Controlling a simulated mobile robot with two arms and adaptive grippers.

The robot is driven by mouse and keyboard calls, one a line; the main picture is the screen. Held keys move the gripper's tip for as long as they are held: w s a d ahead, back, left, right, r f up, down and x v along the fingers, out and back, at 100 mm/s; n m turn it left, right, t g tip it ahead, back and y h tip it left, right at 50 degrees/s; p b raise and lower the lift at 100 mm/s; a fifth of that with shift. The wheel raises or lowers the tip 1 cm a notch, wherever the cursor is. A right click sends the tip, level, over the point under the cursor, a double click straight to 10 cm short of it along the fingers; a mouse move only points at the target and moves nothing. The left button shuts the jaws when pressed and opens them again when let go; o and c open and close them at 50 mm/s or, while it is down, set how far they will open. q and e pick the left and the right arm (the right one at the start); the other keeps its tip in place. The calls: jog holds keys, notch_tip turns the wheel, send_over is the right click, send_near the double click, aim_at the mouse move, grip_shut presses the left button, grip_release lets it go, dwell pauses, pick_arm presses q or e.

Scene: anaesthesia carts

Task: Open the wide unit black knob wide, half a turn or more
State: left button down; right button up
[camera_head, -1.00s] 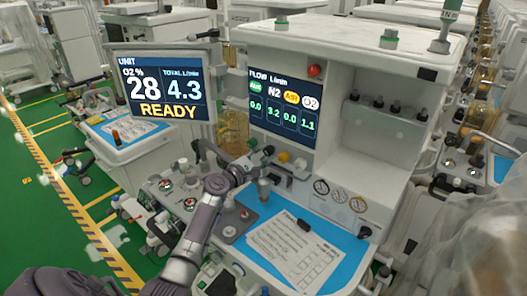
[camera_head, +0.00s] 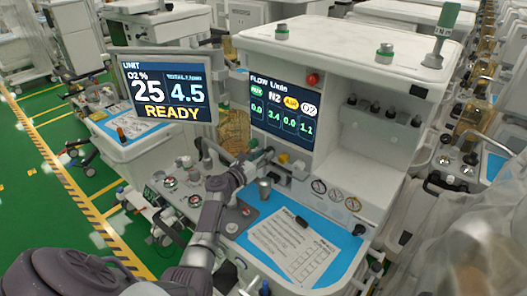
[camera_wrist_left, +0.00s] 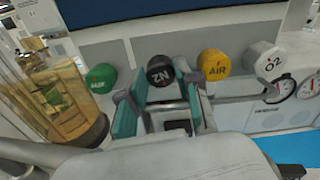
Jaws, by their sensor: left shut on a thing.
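The black knob, marked N2, shows in the left wrist view (camera_wrist_left: 160,69) between the two teal fingers of my left gripper (camera_wrist_left: 160,100). The gripper is shut on it, and its lettering is turned nearly upside down. In the head view my left gripper (camera_head: 259,157) reaches the knob row under the flow screen (camera_head: 285,113), and the black knob is mostly hidden there. The screen reads 3.4 for N2, 0.0 for AIR and 1.1 for O2. The monitor (camera_head: 166,90) reads O2 25 %, total 4.5 and READY. My right gripper is out of view.
A green knob (camera_wrist_left: 101,78) sits left of the black one; a yellow AIR knob (camera_wrist_left: 214,64) and a white O2 knob (camera_wrist_left: 266,60) sit right. An amber canister (camera_wrist_left: 62,98) stands at the left. A worktop with a paper sheet (camera_head: 290,246) lies below.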

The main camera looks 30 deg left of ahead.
pick_arm(q)
jog(key=shift+f+n+p, duration=0.2)
jog(key=shift+n+p, duration=2.2)
jog(key=shift+n, duration=1.9)
jog(key=shift+f, duration=0.1)
jog(key=c, duration=1.1)
grip_release()
jog(key=o, duration=0.3)
jog(key=shift+s, duration=0.1)
